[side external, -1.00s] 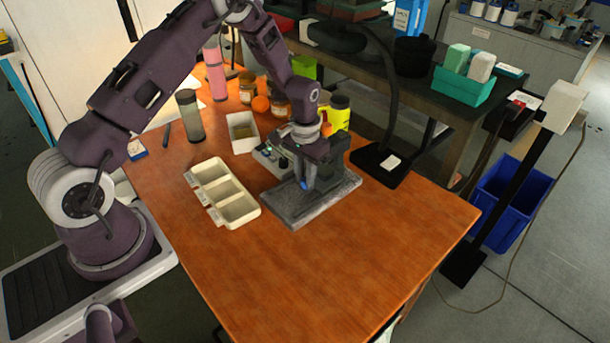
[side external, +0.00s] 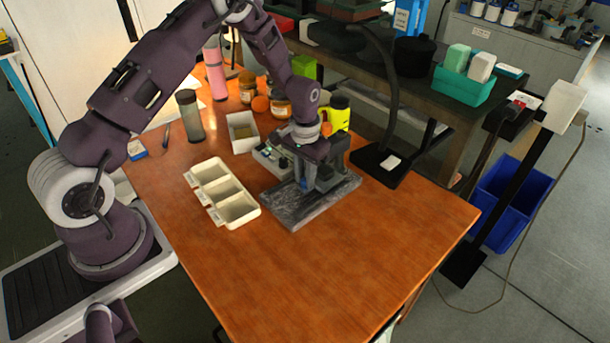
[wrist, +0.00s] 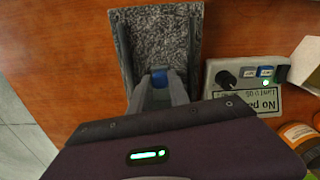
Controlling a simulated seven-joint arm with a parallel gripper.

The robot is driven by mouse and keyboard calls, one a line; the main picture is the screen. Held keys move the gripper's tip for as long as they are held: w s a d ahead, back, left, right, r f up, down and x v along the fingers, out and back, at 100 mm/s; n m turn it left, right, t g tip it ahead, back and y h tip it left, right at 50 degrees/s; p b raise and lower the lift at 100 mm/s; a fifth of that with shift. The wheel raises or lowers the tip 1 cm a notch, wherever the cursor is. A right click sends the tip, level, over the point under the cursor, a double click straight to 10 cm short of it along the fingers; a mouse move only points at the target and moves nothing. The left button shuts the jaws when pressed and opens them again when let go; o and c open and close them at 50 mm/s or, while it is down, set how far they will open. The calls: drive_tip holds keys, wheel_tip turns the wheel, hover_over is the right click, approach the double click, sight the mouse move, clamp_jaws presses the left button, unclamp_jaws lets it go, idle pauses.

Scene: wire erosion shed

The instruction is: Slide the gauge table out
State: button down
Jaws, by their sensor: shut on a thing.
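The gauge stand has a grey speckled base (side external: 322,205) near the middle of the wooden table, with darker grey parts standing on it. In the wrist view its speckled surface (wrist: 160,32) lies between darker strips at the sides. My gripper (side external: 303,185) is low over the base. In the wrist view my gripper (wrist: 162,84) is shut on a small blue piece (wrist: 160,75), which sits between the fingertips. The gripper and wrist hide much of the stand, so I cannot tell the sliding part clearly from the base.
A cream three-compartment tray (side external: 222,192) lies left of the stand. A control box (wrist: 245,85) with switches stands close beside it. A white bin (side external: 242,131), a dark bottle (side external: 190,116) and jars (side external: 280,105) are behind. The table's front (side external: 330,275) is clear.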

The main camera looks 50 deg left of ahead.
drive_tip(key=s, duration=1)
drive_tip(key=shift+s, duration=0.1)
drive_tip(key=c, duration=1.3)
unclamp_jaws()
drive_tip(key=shift+o, duration=0.3)
drive_tip(key=shift+r, duration=0.1)
wheel_tip(320, 180, up, 7)
